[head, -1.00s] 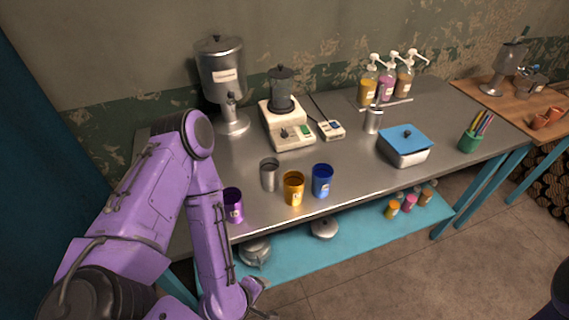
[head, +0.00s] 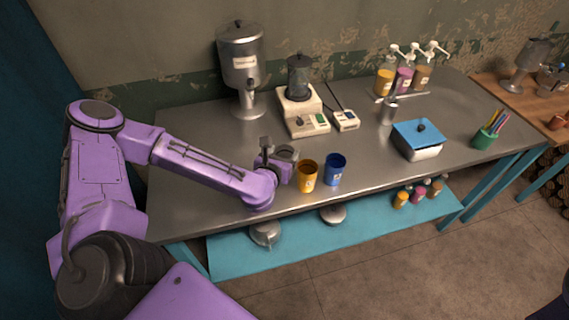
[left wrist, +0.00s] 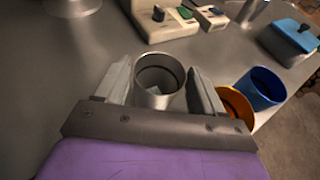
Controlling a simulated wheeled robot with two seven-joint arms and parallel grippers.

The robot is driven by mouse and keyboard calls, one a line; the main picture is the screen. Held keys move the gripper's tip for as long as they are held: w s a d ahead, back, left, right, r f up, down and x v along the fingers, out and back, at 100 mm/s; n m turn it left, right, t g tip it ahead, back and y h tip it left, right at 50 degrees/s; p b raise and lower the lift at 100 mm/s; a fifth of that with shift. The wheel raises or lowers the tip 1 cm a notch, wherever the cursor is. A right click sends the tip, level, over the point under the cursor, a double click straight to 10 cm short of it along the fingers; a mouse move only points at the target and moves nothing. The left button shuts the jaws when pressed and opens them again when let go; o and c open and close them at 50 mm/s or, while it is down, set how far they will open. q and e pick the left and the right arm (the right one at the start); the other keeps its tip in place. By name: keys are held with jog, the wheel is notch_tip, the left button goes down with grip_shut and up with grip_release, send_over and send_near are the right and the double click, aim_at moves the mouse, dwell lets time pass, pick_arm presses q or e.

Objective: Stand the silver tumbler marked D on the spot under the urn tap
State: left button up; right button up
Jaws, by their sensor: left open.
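The silver tumbler (head: 287,153) stands on the steel table, mostly hidden by my left gripper (head: 281,157) in the head view. In the left wrist view the open tumbler (left wrist: 160,72) sits upright between the two fingers of my left gripper (left wrist: 162,88). The fingers are open, one on each side of it; I cannot tell whether either touches it. Its letter is not visible. The urn (head: 241,58) stands at the back left of the table, with its tap above a round base (head: 249,108). The base also shows in the left wrist view (left wrist: 72,6). My right gripper is not in view.
An orange cup (head: 307,178) and a blue cup (head: 335,170) stand close to the right of the gripper. A blender on a scale-like base (head: 303,118) stands right of the urn. A blue-lidded box (head: 418,140) is further right. The table between tumbler and urn looks clear.

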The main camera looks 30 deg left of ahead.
pick_arm(q)
jog(key=shift+x, duration=1.1)
jog(key=c, duration=0.8)
